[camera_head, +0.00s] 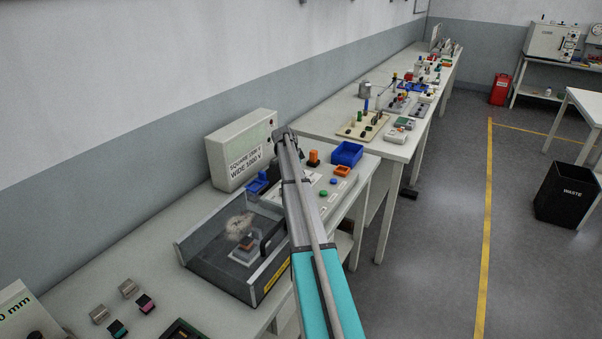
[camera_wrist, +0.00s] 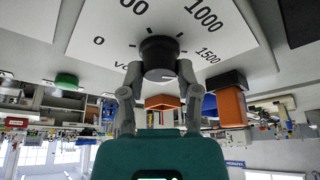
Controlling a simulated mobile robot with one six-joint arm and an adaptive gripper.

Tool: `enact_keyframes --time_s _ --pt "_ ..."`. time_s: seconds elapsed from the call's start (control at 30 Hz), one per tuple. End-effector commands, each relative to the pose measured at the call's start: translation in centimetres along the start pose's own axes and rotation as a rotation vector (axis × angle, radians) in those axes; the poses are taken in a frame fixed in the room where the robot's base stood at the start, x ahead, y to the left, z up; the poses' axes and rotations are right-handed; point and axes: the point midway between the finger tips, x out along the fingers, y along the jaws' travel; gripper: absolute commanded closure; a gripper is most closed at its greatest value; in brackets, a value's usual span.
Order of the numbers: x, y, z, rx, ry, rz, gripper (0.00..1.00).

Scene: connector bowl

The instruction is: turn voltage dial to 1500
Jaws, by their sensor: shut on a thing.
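The voltage dial (camera_wrist: 158,50) is a black round knob on a white panel (camera_wrist: 95,35) in the wrist view. My gripper (camera_wrist: 160,74) is shut on the knob, one finger on each side. A light mark shows on the knob's near face, but I cannot tell which number the dial points to. In the head view my arm hides the dial, and my gripper's end is too small to read.
A clear-lidded case (camera_head: 232,250) is at the left. Near the panel are a blue bin (camera_head: 347,153), an orange block (camera_head: 314,158) and a green button (camera_head: 323,194). Orange and green parts also show in the wrist view.

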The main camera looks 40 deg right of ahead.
Motion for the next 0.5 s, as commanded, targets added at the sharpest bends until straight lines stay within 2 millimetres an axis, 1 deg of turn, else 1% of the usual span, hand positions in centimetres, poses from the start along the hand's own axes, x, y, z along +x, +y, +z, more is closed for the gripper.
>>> enact_keyframes --time_s 0.13,0.17,0.3,0.33,0.5 --pt "-0.01 -0.05 0.12 -0.001 -0.003 -0.002 1.00" --pt "-0.01 -0.05 0.12 -0.001 -0.003 -0.002 0.52" --pt "0.00 -0.04 0.08 -0.002 -0.002 -0.001 0.26" --pt "0.00 -0.04 0.07 -0.002 -0.002 -0.001 0.22" --pt "0.01 -0.01 0.03 -0.002 -0.001 -0.001 0.22"
